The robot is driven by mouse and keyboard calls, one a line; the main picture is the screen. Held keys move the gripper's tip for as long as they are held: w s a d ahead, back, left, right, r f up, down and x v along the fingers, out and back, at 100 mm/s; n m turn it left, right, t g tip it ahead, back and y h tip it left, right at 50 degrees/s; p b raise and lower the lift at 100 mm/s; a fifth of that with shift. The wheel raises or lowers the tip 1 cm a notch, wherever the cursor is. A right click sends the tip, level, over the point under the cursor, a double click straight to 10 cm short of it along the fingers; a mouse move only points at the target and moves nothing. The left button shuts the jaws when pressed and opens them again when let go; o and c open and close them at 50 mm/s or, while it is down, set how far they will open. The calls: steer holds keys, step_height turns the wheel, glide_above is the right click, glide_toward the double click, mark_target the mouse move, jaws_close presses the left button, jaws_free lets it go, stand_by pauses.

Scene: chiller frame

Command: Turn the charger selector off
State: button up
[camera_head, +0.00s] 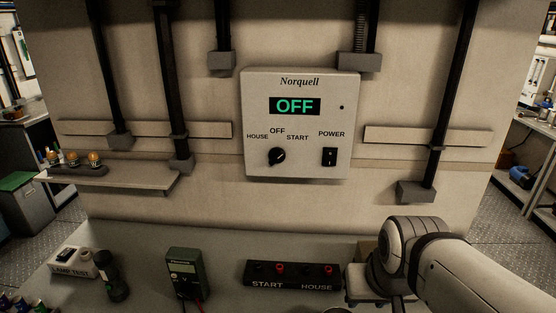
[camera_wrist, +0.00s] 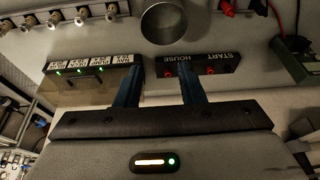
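The Norquell charger panel (camera_head: 300,120) is a pale box on the wall in the head view. Its display (camera_head: 295,106) reads OFF in green. The black selector knob (camera_head: 277,156) sits at lower left, below the labels HOUSE, OFF and START; its pointer seems to lean up and right, but its exact setting is too small to tell. A black POWER rocker (camera_head: 329,157) is right of it. My gripper (camera_wrist: 159,72) shows two dark fingers apart, with nothing held between them, above the bench. The panel is not visible in the wrist view.
A black START/HOUSE terminal block (camera_head: 292,275) and a green meter (camera_head: 187,272) stand on the bench below the panel. A metal cylinder (camera_wrist: 164,22) is just beyond my fingers. A shelf with amber lamps (camera_head: 110,180) juts out left. The space before the panel looks clear.

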steer(key=w+a+r+m+t+y, duration=0.1)
steer(key=w+a+r+t, duration=0.15)
steer(key=w+a, duration=0.4)
steer(key=w+a+r+m+t+y, duration=0.1)
steer(key=w+a+t+y, duration=0.15)
steer(key=w, duration=0.65)
steer(key=m+t+h+b, duration=0.2)
steer(key=m+t+h, duration=0.2)
steer(key=m+t, duration=0.4)
glide_toward(276, 160)
steer(key=w+t, duration=0.1)
steer(key=shift+n, duration=0.3)
steer(key=w, duration=0.2)
steer(key=w+p, duration=0.1)
steer(key=w, duration=0.1)
steer(key=w+f+p, duration=0.1)
steer(key=w, duration=0.2)
steer(key=shift+w+d, duration=0.1)
jaws_close()
steer(key=shift+r, duration=0.1)
